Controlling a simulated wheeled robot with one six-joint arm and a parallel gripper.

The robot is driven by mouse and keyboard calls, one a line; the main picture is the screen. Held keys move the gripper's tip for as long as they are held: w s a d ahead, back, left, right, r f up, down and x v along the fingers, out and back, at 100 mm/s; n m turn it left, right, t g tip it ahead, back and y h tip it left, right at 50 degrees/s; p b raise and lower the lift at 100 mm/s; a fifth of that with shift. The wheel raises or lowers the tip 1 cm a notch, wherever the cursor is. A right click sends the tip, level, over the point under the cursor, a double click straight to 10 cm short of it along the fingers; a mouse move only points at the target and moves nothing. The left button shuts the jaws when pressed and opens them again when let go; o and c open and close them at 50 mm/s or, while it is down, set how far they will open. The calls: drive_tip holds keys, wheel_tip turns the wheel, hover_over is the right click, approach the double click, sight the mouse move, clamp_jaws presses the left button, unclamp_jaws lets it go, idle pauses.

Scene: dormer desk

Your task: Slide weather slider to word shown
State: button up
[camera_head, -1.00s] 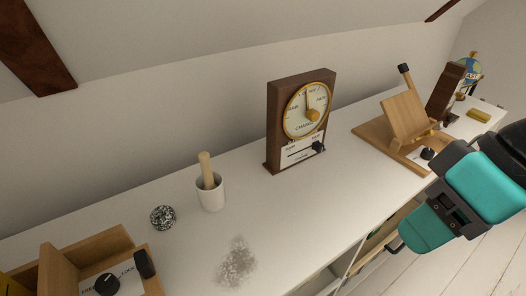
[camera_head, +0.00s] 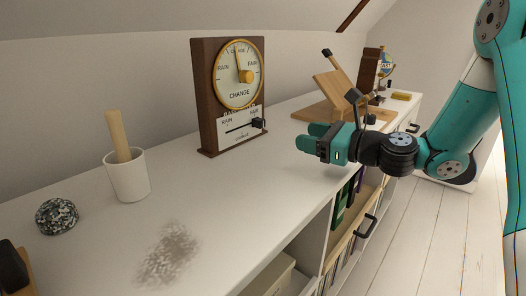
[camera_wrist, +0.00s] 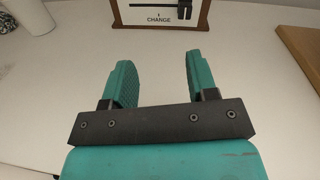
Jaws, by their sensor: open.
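The weather dial box (camera_head: 207,95) is a dark wooden case standing upright on the desk. Its round gold-rimmed dial (camera_head: 238,80) reads RAIN, FAIR and CHANGE, with CHANGE in larger letters below the gold knob. Under the dial, a white slider panel (camera_head: 240,128) has RAIN at left, FAIR at right and CHANGE below. The black slider knob (camera_head: 258,123) sits at the right, FAIR end of its slot. It also shows in the wrist view (camera_wrist: 185,9). My gripper (camera_head: 308,144) is open and empty, to the right of the box and apart from it.
A white mug (camera_head: 128,177) with a wooden stick, a speckled round stone (camera_head: 56,216) and a grey smudge (camera_head: 168,255) are on the left of the white desk (camera_head: 215,200). A wooden stand (camera_head: 333,97) is behind my gripper. Desk between gripper and box is clear.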

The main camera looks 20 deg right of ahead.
sight(263, 122)
drive_tip(key=d+m, duration=0.1)
drive_tip(key=w+d+f+m+t+h, duration=0.1)
drive_tip(key=shift+d+f+m, duration=0.2)
drive_tip(key=shift+d+m, duration=0.1)
drive_tip(key=shift+m, duration=0.1)
drive_tip(key=shift+w+r+p, duration=0.15)
drive_tip(key=shift+w+p, duration=0.15)
drive_tip(key=p+x, duration=0.1)
drive_tip(key=x, duration=0.7)
drive_tip(key=p+x, duration=0.2)
drive_tip(key=x, duration=0.7)
drive_tip(key=shift+r, duration=0.15)
drive_tip(key=shift+p, duration=0.3)
clamp_jaws()
